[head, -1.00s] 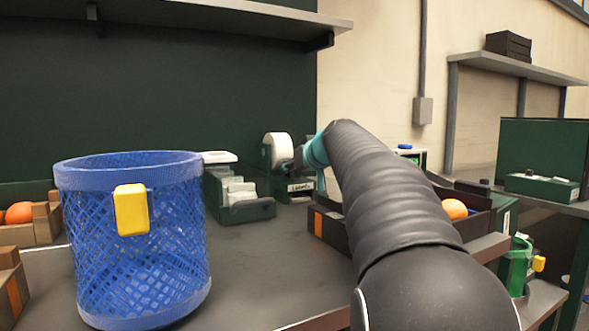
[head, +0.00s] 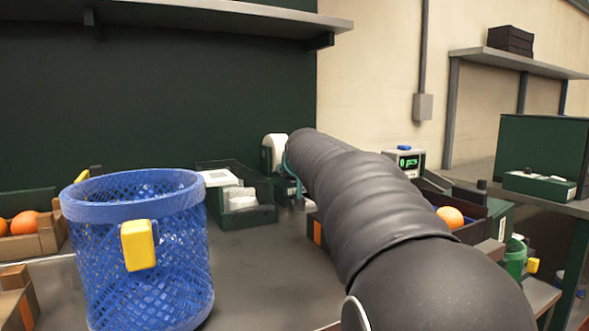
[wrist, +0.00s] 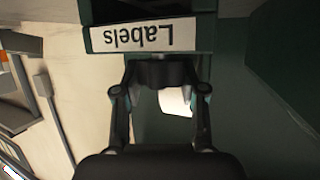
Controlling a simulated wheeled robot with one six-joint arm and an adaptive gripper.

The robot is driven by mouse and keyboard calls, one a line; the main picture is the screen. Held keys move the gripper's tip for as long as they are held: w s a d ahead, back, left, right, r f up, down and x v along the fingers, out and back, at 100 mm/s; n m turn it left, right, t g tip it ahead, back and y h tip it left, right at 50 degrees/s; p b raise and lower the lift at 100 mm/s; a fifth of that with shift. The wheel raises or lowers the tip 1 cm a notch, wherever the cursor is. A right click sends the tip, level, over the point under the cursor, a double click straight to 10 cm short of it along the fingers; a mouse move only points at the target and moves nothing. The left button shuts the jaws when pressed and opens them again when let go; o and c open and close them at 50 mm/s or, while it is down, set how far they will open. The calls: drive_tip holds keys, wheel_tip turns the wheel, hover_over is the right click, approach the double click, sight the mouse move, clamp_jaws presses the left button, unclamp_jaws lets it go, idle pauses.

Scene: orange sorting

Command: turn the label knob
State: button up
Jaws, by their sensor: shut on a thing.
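The label dispenser (head: 265,157) stands at the back of the bench, a green body with a white label roll (head: 277,143); my arm covers much of it in the head view. In the wrist view its white "Labels" plate (wrist: 143,35) appears upside down, and the roll (wrist: 175,101) shows between my fingers. My gripper (wrist: 161,75) is at the dispenser, right by the plate, with its fingers closed on a dark part, seemingly the label knob (wrist: 160,72). The knob's outline is mostly hidden by the fingers. My gripper is hidden behind my arm in the head view.
A blue mesh basket (head: 140,250) with a yellow tag stands front left. A green bin (head: 262,190) of white packs is left of the dispenser. A dark crate with an orange (head: 450,217) and a small screen device (head: 404,160) are at right.

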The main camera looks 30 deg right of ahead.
drive_tip(key=shift+m+g+h+b, duration=0.5)
drive_tip(key=shift+m+h+b, duration=0.4)
drive_tip(key=shift+b, duration=0.15)
drive_tip(key=o, duration=1.2)
drive_tip(key=shift+c, duration=0.2)
drive_tip(key=v, duration=1.2)
drive_tip(key=shift+f, duration=0.15)
